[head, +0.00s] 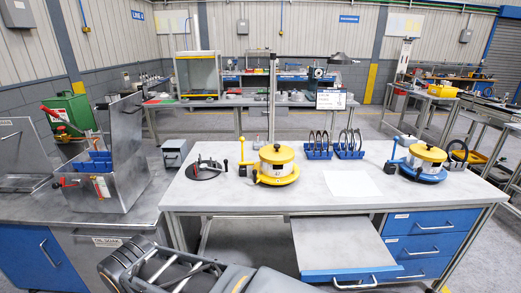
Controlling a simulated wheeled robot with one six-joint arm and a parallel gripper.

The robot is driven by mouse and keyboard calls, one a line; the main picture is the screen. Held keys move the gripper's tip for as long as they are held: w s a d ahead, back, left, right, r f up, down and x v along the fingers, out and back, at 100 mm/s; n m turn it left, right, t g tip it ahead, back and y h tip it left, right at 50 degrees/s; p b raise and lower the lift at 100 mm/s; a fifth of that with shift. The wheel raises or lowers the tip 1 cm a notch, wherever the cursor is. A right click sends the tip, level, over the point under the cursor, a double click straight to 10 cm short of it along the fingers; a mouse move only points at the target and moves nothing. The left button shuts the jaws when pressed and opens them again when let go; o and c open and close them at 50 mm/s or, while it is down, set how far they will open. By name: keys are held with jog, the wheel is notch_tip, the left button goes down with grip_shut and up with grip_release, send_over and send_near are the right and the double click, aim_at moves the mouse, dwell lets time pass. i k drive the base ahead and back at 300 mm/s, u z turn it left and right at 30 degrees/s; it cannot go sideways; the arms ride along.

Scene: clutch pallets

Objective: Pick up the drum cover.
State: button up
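Two drum-shaped units with cream-yellow covers stand upright on the grey workbench. One drum cover (277,154) sits on a yellow base (278,177) near the bench's middle, with small dark knobs on top. The other drum cover (427,155) sits on a blue base (423,174) at the right. I cannot tell which one the task names. Part of my arm shows at the bottom edge, low in front of the bench and apart from both units. My gripper cannot be made out.
Blue racks (318,152) holding dark rings stand behind a white sheet (351,184). A black ring fixture (207,169) lies at left. A tall post rises behind the yellow unit. An open drawer (335,245) juts out in front. A metal bin (112,185) stands at far left.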

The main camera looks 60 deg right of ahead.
aim_at(276, 154)
jog(key=z, duration=0.3)
jog(key=i, duration=0.85)
jog(key=z, duration=1)
jog(key=i, duration=0.6)
jog(key=z, duration=0.5)
